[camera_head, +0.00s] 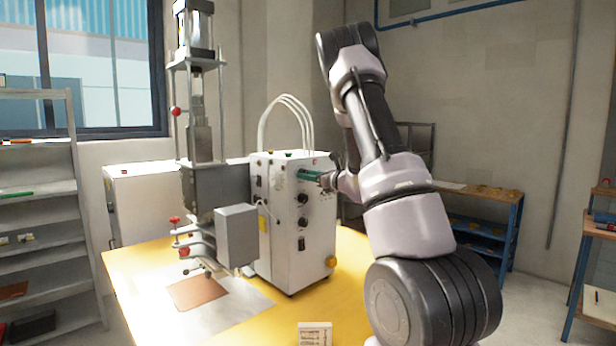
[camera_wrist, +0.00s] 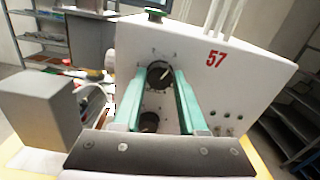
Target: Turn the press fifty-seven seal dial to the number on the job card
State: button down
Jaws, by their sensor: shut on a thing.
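The white control box of the press (camera_head: 283,225) stands on the yellow table, and a red 57 is printed on its panel in the wrist view (camera_wrist: 216,58). A black dial with a pale pointer mark (camera_wrist: 160,74) is between the green fingers of my gripper (camera_wrist: 161,76), which is shut on it. In the head view my gripper (camera_head: 318,177) reaches the upper part of the panel from the right and hides that dial. A second black dial (camera_wrist: 149,122) lies below it. The job card (camera_head: 315,333) stands at the table's front edge; its print is too small to read.
The press column and head (camera_head: 205,180) stand left of the box, above a brown sheet (camera_head: 197,292) on a metal plate. Pale hoses rise from the box top. A green button (camera_wrist: 155,14) sits on its top edge. Shelves (camera_head: 35,210) stand at far left.

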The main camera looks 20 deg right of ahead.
jog(key=shift+m, duration=0.3)
jog(key=shift+f+m, duration=0.1)
jog(key=shift+m, duration=4.8)
jog(key=shift+c, duration=2.4)
grip_release()
jog(key=shift+s+d, duration=0.1)
jog(key=v, duration=1)
jog(key=shift+s, duration=0.3)
